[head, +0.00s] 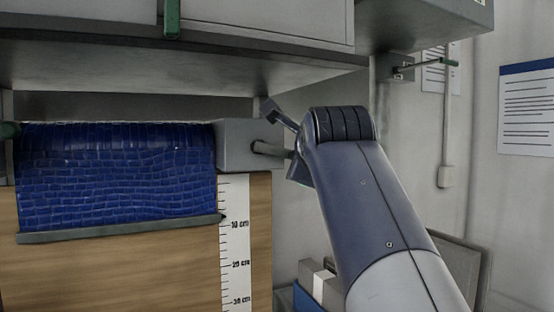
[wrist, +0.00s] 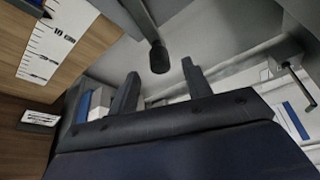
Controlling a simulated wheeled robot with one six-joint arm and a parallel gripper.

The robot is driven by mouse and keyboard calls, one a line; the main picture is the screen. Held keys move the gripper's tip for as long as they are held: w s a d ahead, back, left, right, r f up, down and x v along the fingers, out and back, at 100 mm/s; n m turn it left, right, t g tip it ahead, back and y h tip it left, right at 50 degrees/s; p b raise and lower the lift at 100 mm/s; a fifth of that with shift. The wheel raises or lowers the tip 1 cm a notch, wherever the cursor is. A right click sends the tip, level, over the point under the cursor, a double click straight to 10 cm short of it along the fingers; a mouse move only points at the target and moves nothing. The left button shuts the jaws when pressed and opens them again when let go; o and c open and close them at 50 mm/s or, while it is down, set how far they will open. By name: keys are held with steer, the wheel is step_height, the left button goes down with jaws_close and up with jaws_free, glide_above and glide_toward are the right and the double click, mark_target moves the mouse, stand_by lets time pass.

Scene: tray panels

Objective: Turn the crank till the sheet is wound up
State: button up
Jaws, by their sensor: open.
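The blue sheet (head: 116,175) hangs at the left of the head view, its grey bottom bar (head: 120,228) just above the 10 cm mark of the ruler (head: 234,245). A grey crank box (head: 240,145) sits at the sheet's upper right, with a crank shaft (head: 270,148) sticking out to the right. My gripper (wrist: 158,82) is open. In the wrist view the dark crank knob (wrist: 159,57) appears between and beyond the fingers; I cannot tell whether they touch it. In the head view my wrist hides most of the fingers and the knob.
A grey overhead cabinet (head: 280,18) hangs above the sheet. A second crank with a green handle (head: 449,62) is on the right; its box shows in the wrist view (wrist: 285,52). Boxes (head: 318,282) stand low behind my arm. Papers (head: 527,110) hang on the wall.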

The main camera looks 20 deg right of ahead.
mark_target(279, 151)
steer(key=v, duration=0.5)
steer(key=shift+s+a, duration=0.1)
steer(key=shift+s, duration=0.25)
steer(key=p+x, duration=0.1)
steer(key=x, duration=1)
steer(key=shift+r, duration=0.1)
